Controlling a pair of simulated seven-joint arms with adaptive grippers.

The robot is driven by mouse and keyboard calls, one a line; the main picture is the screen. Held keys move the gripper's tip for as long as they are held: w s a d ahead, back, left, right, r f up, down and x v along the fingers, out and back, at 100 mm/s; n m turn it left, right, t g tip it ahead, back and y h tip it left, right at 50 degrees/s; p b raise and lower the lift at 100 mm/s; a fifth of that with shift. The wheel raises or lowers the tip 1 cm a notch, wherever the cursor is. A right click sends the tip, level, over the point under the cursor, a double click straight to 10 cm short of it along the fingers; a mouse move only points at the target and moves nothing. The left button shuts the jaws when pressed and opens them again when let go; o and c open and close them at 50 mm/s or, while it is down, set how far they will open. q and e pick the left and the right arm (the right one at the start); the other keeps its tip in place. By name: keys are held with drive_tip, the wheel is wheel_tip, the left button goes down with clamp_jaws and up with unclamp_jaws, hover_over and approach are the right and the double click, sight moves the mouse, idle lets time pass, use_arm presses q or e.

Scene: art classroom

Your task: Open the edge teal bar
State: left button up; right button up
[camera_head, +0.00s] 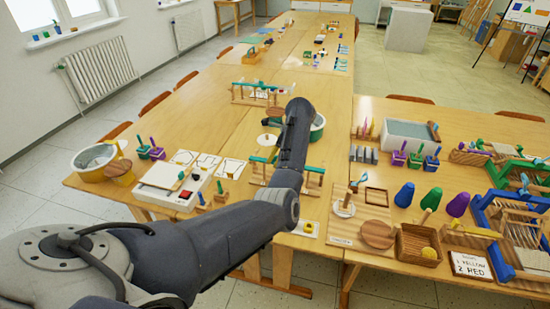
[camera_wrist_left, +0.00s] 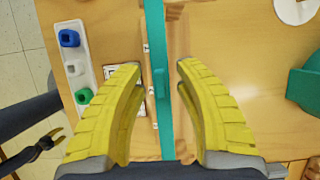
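The edge teal bar (camera_head: 312,169) lies across low wooden posts near the table's front edge. My left arm covers its middle in the head view. In the left wrist view the teal bar (camera_wrist_left: 154,30) runs up and down the picture, with a small teal block (camera_wrist_left: 161,82) on it. My left gripper (camera_wrist_left: 158,68) is open, with one yellow finger on each side of the bar and gaps between. In the head view its fingers are hidden behind my arm. My right gripper (camera_wrist_left: 46,140) shows small at lower left in the wrist view; its opening is unclear.
A second teal bar rack (camera_head: 258,88) stands farther back. A green bowl (camera_head: 318,127) and a white disc (camera_head: 268,139) are just beyond the edge bar. A white strip with blue and green pieces (camera_wrist_left: 75,68) lies nearby. Right table is crowded.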

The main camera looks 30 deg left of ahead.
use_arm(q)
drive_tip(key=shift+o, duration=0.2)
clamp_jaws()
